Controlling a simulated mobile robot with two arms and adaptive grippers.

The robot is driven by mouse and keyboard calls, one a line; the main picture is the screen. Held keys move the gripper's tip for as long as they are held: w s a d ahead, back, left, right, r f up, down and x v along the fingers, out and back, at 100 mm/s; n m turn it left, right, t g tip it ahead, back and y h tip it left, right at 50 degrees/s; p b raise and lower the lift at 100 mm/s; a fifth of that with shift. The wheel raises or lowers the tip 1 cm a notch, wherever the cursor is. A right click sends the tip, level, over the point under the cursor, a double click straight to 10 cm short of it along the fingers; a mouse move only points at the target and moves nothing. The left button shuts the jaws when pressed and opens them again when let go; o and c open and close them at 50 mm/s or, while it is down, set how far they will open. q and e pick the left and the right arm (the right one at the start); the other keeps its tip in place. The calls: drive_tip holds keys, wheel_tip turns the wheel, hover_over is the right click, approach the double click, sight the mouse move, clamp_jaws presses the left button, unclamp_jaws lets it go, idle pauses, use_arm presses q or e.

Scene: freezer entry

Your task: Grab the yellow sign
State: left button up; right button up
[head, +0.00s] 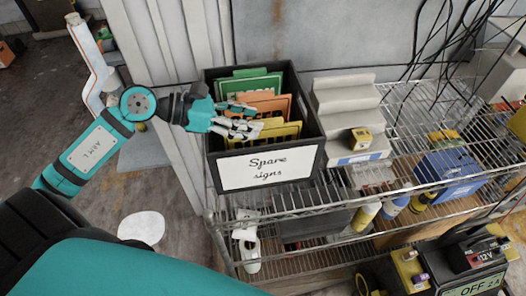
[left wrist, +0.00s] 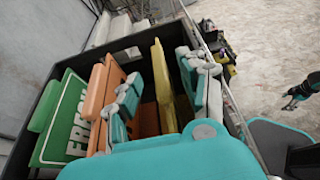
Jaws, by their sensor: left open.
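The yellow sign (head: 275,134) stands at the front of the black bin (head: 213,170) labelled "Spare signs", in front of an orange sign (head: 272,104) and a green sign (head: 250,84). My left gripper (head: 236,121) reaches in over the bin's left side, at the sign's left end. In the left wrist view the yellow sign (left wrist: 163,85) shows edge-on between the two open fingers (left wrist: 163,90), with gaps on both sides. The palm hides its near end. A small teal and black part, seemingly my right gripper (left wrist: 292,98), shows far right in that view.
The bin stands on a wire rack (head: 425,110). A grey stepped stand (head: 345,100) with a small yellow box (head: 360,138) is just right of it. A blue bin (head: 447,170) and dark cables are farther right. A corrugated wall is behind.

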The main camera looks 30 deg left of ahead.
use_arm(q)
drive_tip(key=shift+x, duration=1)
drive_tip(key=shift+a, duration=0.1)
clamp_jaws()
